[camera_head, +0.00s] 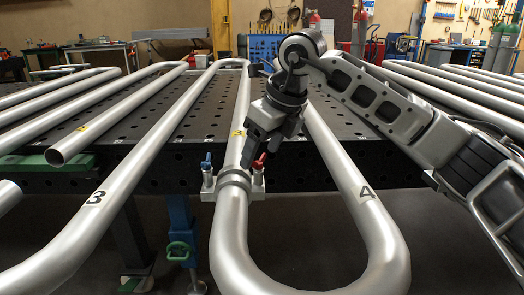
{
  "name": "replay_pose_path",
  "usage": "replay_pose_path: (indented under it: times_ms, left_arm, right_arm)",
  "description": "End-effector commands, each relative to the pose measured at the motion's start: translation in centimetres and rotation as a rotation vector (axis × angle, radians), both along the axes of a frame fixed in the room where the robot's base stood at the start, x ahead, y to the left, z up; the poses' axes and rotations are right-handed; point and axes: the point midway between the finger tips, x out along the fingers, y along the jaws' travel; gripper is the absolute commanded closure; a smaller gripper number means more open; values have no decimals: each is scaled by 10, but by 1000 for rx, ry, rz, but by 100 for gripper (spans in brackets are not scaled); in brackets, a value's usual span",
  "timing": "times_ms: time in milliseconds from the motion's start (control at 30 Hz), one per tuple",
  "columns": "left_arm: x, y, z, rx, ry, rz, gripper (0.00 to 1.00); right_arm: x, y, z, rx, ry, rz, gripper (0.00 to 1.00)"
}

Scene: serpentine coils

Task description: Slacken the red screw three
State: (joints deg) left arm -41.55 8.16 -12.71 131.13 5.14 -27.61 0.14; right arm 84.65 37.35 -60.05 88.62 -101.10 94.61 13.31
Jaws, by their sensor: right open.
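The red screw (259,161) stands on the right side of a clamp (233,180) that sits around the middle steel pipe. A blue screw (207,161) stands on the clamp's left side. My right gripper (252,153) reaches down from the upper right, with its dark fingers just above and beside the red screw. The gripper is open. I cannot tell whether a finger touches the red screw. My left gripper is out of view.
Bent steel pipes run across the perforated dark table (185,125). A pipe marked 3 (95,197) is at left, one marked 4 (367,192) at right. Tool walls and gas bottles stand behind.

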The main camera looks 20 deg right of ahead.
Motion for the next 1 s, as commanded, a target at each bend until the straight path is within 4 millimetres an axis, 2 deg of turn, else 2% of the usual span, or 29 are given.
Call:
replay_pose_path:
  times_ms: [133,367,400,533,567,800,1000]
  left_arm:
    - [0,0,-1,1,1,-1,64]
    - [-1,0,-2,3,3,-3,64]
    - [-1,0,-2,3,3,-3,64]
    - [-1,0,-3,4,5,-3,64]
    - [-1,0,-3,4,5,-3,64]
    - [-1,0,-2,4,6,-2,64]
    - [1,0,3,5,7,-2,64]
  right_arm:
    - [2,2,-7,-1,2,1,33]
    - [2,2,-7,0,1,1,33]
    - [2,2,-7,0,1,1,38]
    - [2,2,-7,0,1,1,74]
    - [2,2,-7,0,1,1,78]
    - [2,1,-6,0,1,15,78]
    - [3,1,-4,1,1,93,78]
